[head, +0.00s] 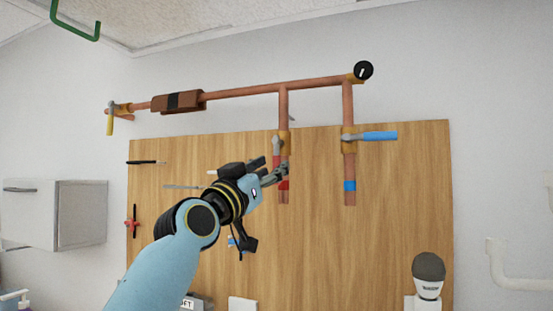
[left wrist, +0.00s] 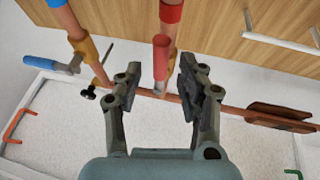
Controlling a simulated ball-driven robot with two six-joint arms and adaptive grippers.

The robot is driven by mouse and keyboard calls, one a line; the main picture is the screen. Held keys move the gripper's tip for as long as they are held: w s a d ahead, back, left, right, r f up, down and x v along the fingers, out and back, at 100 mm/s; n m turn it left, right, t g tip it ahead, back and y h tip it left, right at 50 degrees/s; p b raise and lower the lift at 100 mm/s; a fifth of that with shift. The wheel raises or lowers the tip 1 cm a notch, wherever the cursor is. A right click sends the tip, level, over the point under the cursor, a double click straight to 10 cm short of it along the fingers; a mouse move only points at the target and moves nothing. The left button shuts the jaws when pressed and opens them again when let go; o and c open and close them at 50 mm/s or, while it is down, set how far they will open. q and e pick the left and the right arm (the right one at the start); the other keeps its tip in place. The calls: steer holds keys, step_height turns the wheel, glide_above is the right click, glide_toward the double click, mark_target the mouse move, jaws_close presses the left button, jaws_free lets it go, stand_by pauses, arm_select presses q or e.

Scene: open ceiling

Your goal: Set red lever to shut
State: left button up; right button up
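The red lever (head: 276,161) hangs down from its valve on the middle copper pipe (head: 283,105), roughly in line with the pipe. In the left wrist view the red lever (left wrist: 161,48) shows between the two fingers of my left gripper (left wrist: 160,68), with gaps on both sides. My left gripper (head: 273,168) is open at the lever in the head view and partly covers it. Whether a finger touches the lever is not clear. A red band (head: 284,185) marks the same pipe below the valve. My right gripper is not in view.
A blue lever (head: 380,136) sticks out to the right from the right-hand pipe. A yellow lever (head: 110,126) hangs at the far left pipe end. A wooden board (head: 400,220) stands behind the pipes. A black round gauge (head: 363,70) sits at the upper right corner.

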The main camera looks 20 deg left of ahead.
arm_select(q)
steer(key=shift+p+x, duration=0.3)
steer(key=shift+x, duration=1.2)
jaws_close()
